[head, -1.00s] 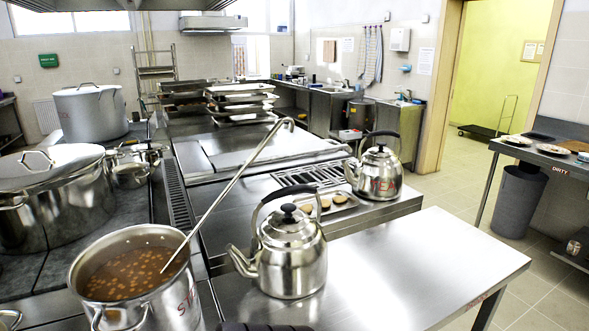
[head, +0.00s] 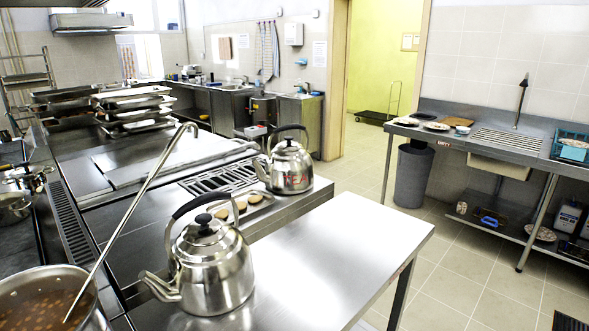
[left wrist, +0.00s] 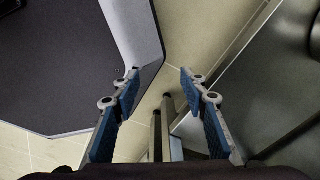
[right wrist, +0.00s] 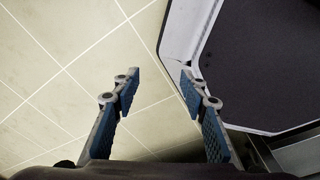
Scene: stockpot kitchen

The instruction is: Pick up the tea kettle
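Two steel kettles with black handles stand on the steel counter in the head view. The nearer kettle (head: 212,266) is at the lower left of the picture, its spout toward the left. The farther kettle (head: 290,168) stands at the counter's far end and has red lettering on its side. My left gripper (left wrist: 158,88) is open and empty in the left wrist view, above the floor. My right gripper (right wrist: 160,88) is open and empty in the right wrist view, above floor tiles. Neither gripper shows in the head view, and no kettle shows in the wrist views.
A pot of soup (head: 40,302) with a long ladle (head: 135,215) stands left of the nearer kettle. A small tray (head: 226,212) of round brown pieces lies between the kettles. The counter (head: 335,245) is bare to the right. Open floor (head: 450,270) separates it from the sink table (head: 470,145).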

